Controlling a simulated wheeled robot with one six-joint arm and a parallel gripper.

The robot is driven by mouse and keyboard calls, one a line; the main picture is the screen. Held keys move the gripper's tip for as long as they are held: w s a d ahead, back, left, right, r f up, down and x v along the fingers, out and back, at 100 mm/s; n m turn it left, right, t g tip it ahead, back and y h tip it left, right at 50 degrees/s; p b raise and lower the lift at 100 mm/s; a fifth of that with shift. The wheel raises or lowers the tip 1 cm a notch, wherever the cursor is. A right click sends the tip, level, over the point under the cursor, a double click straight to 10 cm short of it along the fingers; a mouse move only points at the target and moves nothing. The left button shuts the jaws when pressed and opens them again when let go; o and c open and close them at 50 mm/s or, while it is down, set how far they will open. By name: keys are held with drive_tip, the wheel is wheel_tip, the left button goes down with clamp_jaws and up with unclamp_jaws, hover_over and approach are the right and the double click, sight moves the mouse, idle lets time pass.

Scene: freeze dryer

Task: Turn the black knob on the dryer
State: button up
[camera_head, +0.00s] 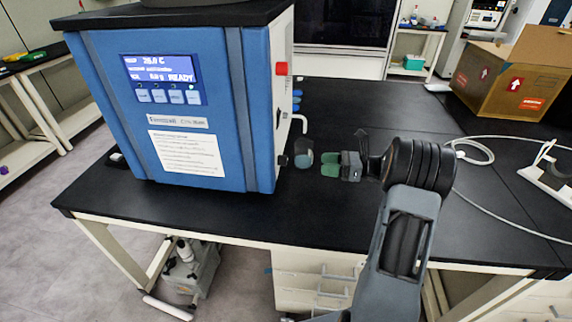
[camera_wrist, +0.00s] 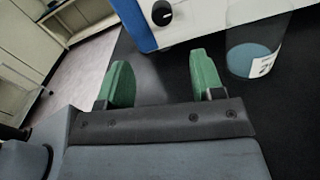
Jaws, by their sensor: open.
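The blue freeze dryer (camera_head: 205,150) stands on the black table, with a lit display on its front. The round black knob (camera_head: 283,160) sits low on its right side. In the wrist view the knob (camera_wrist: 162,13) shows at the top on the white panel, with a pale mark on its face. My gripper (camera_head: 316,163) is to the right of the knob, apart from it, with its green fingers pointing toward the dryer. In the wrist view the fingers (camera_wrist: 160,80) are spread, with nothing between them.
A clear container with blue contents (camera_head: 304,159) stands close by my fingers and the knob; it also shows in the wrist view (camera_wrist: 252,60). A bent white tap (camera_head: 299,122) and red button (camera_head: 281,69) are above the knob. A cardboard box (camera_head: 505,80) stands back right.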

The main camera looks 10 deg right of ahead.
sight(286, 160)
drive_tip(key=x, duration=1.3)
drive_tip(key=shift+w+a, duration=0.1)
drive_tip(key=shift+w, duration=0.15)
drive_tip(key=shift+c, duration=0.3)
drive_tip(key=c, duration=0.9)
drive_tip(key=shift+o, duration=0.2)
